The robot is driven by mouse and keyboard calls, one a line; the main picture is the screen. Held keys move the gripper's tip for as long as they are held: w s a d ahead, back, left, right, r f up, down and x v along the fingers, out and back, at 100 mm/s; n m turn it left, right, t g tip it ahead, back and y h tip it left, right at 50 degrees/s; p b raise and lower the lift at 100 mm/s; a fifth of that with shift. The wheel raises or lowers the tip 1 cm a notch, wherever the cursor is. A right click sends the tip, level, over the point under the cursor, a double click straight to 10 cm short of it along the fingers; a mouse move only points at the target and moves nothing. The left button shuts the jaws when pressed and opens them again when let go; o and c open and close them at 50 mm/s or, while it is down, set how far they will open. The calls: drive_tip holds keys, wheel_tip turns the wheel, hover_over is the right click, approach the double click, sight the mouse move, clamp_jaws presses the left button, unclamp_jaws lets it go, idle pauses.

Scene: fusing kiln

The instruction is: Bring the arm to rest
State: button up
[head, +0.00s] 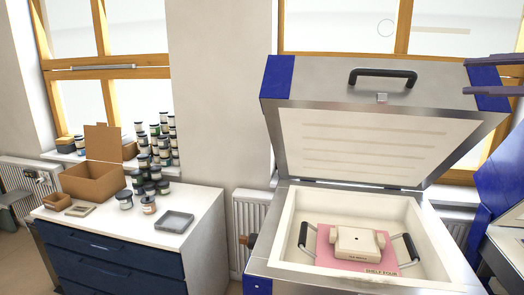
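My gripper (467,75) shows at the upper right edge of the head view as two dark purple-grey fingers pointing left. The fingers are apart with nothing visible between them, in front of the right end of the raised kiln lid (330,88) in the picture. The rest of my arm is out of frame. The kiln (283,232) is open. A pink shelf (325,258) lettered "SHELF FOUR" lies inside it, with a dark-gripped handle on each side. A cream block-shaped piece (358,241) sits on the shelf.
A white-topped cabinet (120,238) with blue drawers stands at left. It holds an open cardboard box (92,182), a grey tray (174,221) and several jars (150,204). More jars crowd the windowsill. Blue equipment (500,180) stands at the right edge.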

drive_tip(key=w+d+f+m+t+h, duration=0.3)
drive_tip(key=w+d+f+h, duration=0.2)
drive_tip(key=w+d+f, duration=0.45)
drive_tip(key=s+a+f+g+h, duration=0.1)
drive_tip(key=a+f+g+h, duration=0.3)
drive_tip(key=f, duration=1)
drive_tip(key=s+a+f+n+g+h, duration=0.2)
drive_tip(key=s+a+f+n, duration=0.1)
drive_tip(key=s+a+f, duration=0.5)
drive_tip(key=s+a+f+n+g+h, duration=0.1)
drive_tip(key=s+a+f+n+g, duration=0.15)
drive_tip(key=a+f, duration=0.55)
drive_tip(key=s+a+f+n, duration=0.2)
drive_tip(key=s+a+n, duration=0.2)
drive_tip(key=s+a, duration=0.5)
drive_tip(key=s+a+f+n+t+h, duration=0.1)
drive_tip(key=s+a+n, duration=0.3)
drive_tip(key=s+a, duration=0.4)
drive_tip(key=a+f, duration=0.1)
drive_tip(key=a, duration=0.2)
drive_tip(key=shift+s+n, duration=0.35)
drive_tip(key=shift+s, duration=0.05)
